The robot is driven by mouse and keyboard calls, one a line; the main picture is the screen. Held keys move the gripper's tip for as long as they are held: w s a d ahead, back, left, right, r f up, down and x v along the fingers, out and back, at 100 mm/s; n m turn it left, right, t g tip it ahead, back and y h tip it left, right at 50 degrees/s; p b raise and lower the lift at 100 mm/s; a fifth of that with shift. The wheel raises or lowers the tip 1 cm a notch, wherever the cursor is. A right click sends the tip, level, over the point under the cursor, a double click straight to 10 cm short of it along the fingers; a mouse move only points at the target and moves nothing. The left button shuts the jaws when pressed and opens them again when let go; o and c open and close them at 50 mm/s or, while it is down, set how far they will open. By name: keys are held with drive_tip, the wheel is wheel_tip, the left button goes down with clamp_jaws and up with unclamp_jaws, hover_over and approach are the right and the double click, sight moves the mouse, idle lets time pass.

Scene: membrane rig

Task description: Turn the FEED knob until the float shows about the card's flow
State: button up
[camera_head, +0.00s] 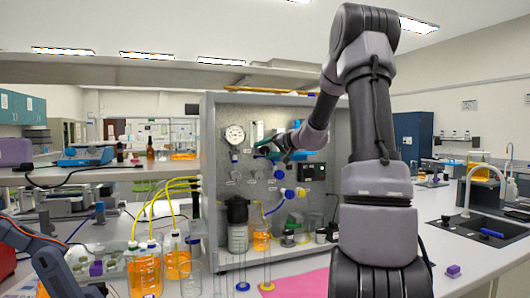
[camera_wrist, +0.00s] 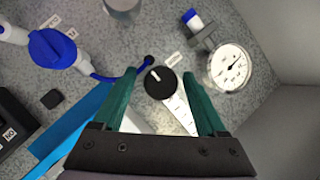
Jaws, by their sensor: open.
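My gripper (camera_wrist: 160,76) is open, with its two green fingers on either side of a round black knob (camera_wrist: 160,84) that has a white pointer mark. A gap shows between the knob and each finger; I cannot tell how deep the fingers reach. The small label (camera_wrist: 173,59) beside the knob is too small to read, so I cannot confirm it says FEED. A pale strip (camera_wrist: 180,116) lies between the fingers below the knob. In the head view my gripper (camera_head: 272,153) is at the upper part of the grey panel (camera_head: 213,150). I cannot make out the float or the card's figure.
A round dial gauge (camera_wrist: 231,68) sits close to the right finger; it also shows in the head view (camera_head: 235,134). A blue valve (camera_wrist: 52,47) with blue tubing is at left. Orange-filled bottles (camera_head: 145,272) and yellow tubes stand left of the panel on the bench.

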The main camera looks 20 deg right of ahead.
drive_tip(key=shift+w, duration=0.1)
clamp_jaws()
drive_tip(key=shift+m, duration=0.3)
drive_tip(key=m+t+y, duration=0.1)
drive_tip(key=m+y, duration=0.1)
drive_tip(key=m, duration=0.1)
drive_tip(key=shift+f+m+t, duration=0.1)
drive_tip(key=shift+m+t, duration=0.2)
drive_tip(key=shift+t, duration=0.1)
drive_tip(key=m+t, duration=0.1)
drive_tip(key=m, duration=0.1)
drive_tip(key=m+t, duration=0.1)
drive_tip(key=m, duration=0.2)
drive_tip(key=shift+t+y, duration=0.3)
drive_tip(key=shift+y, duration=0.1)
drive_tip(key=m+t, duration=0.1)
drive_tip(key=m, duration=0.2)
drive_tip(key=m+t+h, duration=0.1)
drive_tip(key=m+t, duration=0.1)
drive_tip(key=m, duration=0.1)
drive_tip(key=shift+m, duration=0.4)
drive_tip(key=m+t+h, duration=0.1)
drive_tip(key=m+h, duration=0.1)
drive_tip(key=m, duration=0.1)
drive_tip(key=m+t+h, duration=0.1)
drive_tip(key=m+h, duration=0.1)
drive_tip(key=m, duration=0.2)
drive_tip(key=shift+t, duration=0.3)
drive_tip(key=shift+m+h, duration=0.4)
